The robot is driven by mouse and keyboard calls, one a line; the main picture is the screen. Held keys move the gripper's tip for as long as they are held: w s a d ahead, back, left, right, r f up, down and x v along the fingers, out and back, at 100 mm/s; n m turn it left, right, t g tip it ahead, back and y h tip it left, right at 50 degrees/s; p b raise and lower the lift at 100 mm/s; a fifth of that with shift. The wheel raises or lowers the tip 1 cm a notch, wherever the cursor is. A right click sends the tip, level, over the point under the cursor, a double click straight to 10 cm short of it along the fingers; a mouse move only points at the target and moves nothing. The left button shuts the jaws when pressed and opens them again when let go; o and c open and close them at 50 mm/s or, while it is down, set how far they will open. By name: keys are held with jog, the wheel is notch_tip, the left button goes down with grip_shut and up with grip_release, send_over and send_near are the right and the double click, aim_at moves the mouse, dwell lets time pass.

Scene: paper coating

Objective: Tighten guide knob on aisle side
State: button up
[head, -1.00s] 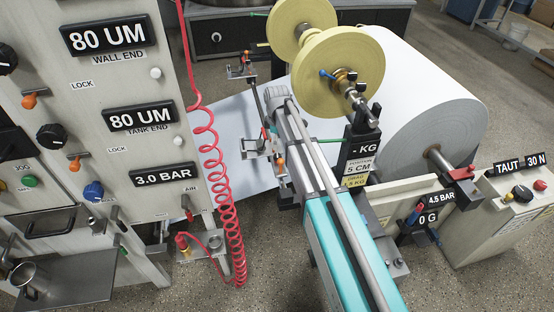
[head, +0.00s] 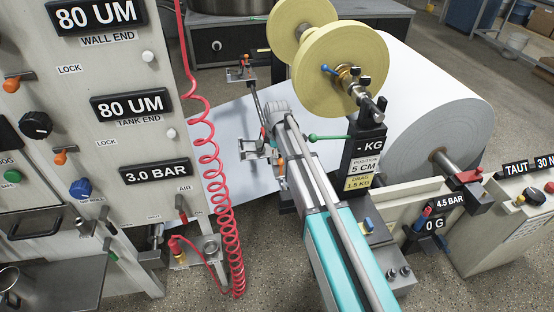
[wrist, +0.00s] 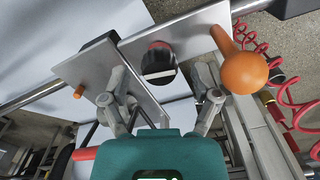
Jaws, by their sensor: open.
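In the head view the near edge-guide bracket (head: 262,151) sits by the white paper web, with a small orange knob (head: 281,167) close to my arm. In the wrist view a large round orange knob (wrist: 243,72) stands right of my gripper (wrist: 160,98), and a smaller orange knob (wrist: 79,90) is at the left on a grey plate (wrist: 125,85). The fingers are apart and empty. A black and red part (wrist: 158,62) shows beyond the gap between them. I cannot tell whether a finger touches the plate. In the head view my arm hides the fingertips.
A coiled red air hose (head: 221,200) hangs left of my arm and shows at the right of the wrist view. A green-tipped lever (head: 328,137) and the KG display post (head: 364,155) stand right of my arm. A large paper roll (head: 430,110) is behind.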

jog(key=shift+f, duration=0.2)
grip_shut()
dwell(0.5)
